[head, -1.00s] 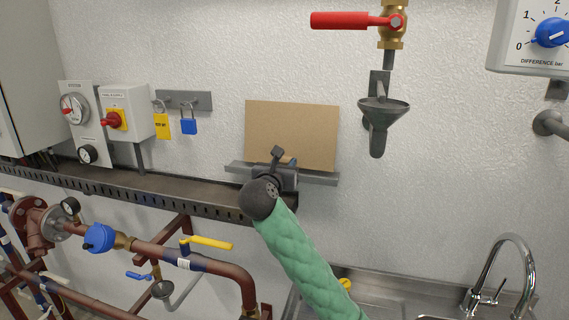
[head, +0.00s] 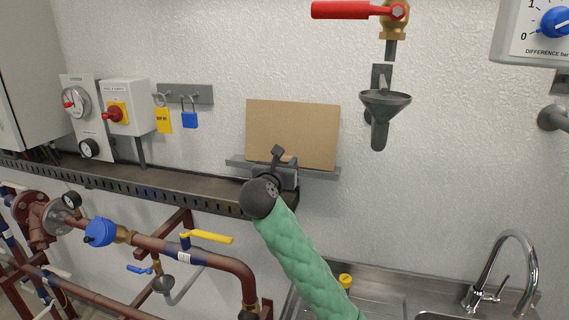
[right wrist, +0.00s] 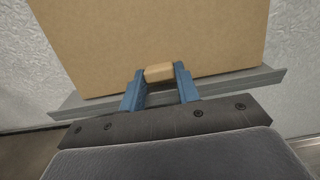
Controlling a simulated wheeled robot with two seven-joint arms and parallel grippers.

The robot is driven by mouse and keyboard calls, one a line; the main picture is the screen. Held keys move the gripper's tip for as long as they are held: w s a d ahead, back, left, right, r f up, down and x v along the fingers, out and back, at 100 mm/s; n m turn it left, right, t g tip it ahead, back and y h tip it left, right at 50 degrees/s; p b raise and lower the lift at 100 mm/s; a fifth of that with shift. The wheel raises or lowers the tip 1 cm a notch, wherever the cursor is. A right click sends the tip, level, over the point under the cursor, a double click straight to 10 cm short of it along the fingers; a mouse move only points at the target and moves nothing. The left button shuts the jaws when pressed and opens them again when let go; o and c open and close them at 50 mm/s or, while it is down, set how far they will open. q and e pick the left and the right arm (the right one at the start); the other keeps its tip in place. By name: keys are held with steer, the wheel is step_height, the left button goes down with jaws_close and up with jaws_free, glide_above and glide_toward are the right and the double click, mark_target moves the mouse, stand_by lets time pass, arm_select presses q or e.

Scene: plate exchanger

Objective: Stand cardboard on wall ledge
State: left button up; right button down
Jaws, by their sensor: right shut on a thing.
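A tan cardboard sheet (head: 293,130) is upright against the white wall, with its lower edge at the grey wall ledge (head: 325,173). It fills the upper part of the right wrist view (right wrist: 150,35), with the ledge (right wrist: 255,84) along its lower edge. My right gripper (head: 287,165) is in front of the lower middle of the sheet. In the right wrist view its blue fingers (right wrist: 160,75) are shut on a small tan block at the sheet's face. Whether the sheet's full weight rests on the ledge cannot be told. My left gripper is not in view.
A dark cable tray (head: 150,183) runs left below the ledge. A red-handled valve (head: 355,10) and a grey funnel (head: 385,105) are to the right of the sheet. Padlocks (head: 189,119) hang to its left. A sink with a tap (head: 515,255) is lower right.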

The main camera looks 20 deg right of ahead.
steer(key=shift+f, duration=0.25)
steer(key=c, duration=1.2)
jaws_free()
steer(key=shift+o, duration=1.3)
steer(key=shift+r, duration=0.35)
steer(key=shift+r+p, duration=0.25)
steer(key=shift+p, duration=0.05)
steer(key=shift+r, duration=0.3)
step_height(320, 180, up, 3)
steer(key=shift+s+d+p, duration=0.1)
steer(key=shift+s+p, duration=0.05)
steer(key=shift+p, duration=1)
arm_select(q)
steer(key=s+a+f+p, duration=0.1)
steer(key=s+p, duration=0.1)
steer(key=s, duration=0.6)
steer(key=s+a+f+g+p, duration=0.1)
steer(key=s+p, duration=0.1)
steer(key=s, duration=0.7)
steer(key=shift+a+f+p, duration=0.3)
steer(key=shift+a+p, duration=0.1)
arm_select(e)
steer(key=s+d+r, duration=0.6)
steer(key=s+d, duration=0.1)
steer(key=s, duration=0.1)
steer(key=shift+s+d, duration=0.15)
steer(key=shift+d, duration=0.15)
